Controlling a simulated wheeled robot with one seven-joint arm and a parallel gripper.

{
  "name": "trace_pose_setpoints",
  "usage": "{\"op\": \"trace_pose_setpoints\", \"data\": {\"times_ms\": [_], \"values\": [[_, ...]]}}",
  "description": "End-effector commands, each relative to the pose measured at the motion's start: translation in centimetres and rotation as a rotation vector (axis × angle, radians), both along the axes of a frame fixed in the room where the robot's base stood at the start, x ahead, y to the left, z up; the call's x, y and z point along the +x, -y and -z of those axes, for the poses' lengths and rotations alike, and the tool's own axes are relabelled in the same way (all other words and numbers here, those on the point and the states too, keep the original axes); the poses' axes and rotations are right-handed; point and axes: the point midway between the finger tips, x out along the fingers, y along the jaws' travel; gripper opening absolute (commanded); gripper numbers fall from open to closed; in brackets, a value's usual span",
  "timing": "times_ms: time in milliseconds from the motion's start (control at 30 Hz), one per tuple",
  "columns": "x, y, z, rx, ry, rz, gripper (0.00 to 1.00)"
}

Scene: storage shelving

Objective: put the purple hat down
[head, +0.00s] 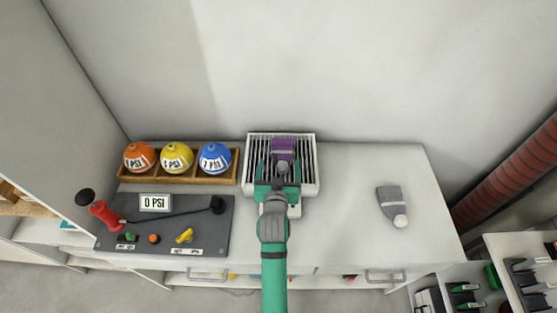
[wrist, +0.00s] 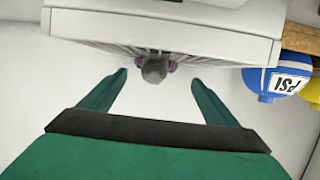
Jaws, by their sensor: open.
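The purple hat (head: 283,147) lies on the white slatted rack (head: 309,185) on the counter, its grey pompom towards me. In the wrist view the pompom (wrist: 155,70) shows at the rack's edge, with only small bits of purple beside it. My gripper (head: 280,171) is open over the front part of the rack. In the wrist view the gripper (wrist: 159,78) has a finger on each side of the pompom, with clear gaps to both. Most of the hat is hidden in the wrist view.
A wooden tray (head: 178,181) with orange, yellow and blue balls stands left of the rack. In front of it is a dark pump panel (head: 168,224) with a red handle. A grey hat (head: 388,199) with a white pompom lies at the right. Counter between rack and grey hat is clear.

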Motion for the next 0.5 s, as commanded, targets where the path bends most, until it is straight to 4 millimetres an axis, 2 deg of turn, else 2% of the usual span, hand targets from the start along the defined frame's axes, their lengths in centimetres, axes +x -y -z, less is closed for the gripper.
{"op": "trace_pose_setpoints", "data": {"times_ms": [33, 200, 500], "values": [[-1.2, 0.0, -0.2, 0.000, -0.001, 0.001, 0.83], [-4.1, 0.0, -1.2, 0.000, -0.001, 0.003, 0.83], [-6.7, 0.7, -1.8, -0.001, -0.001, 0.016, 0.83]]}}
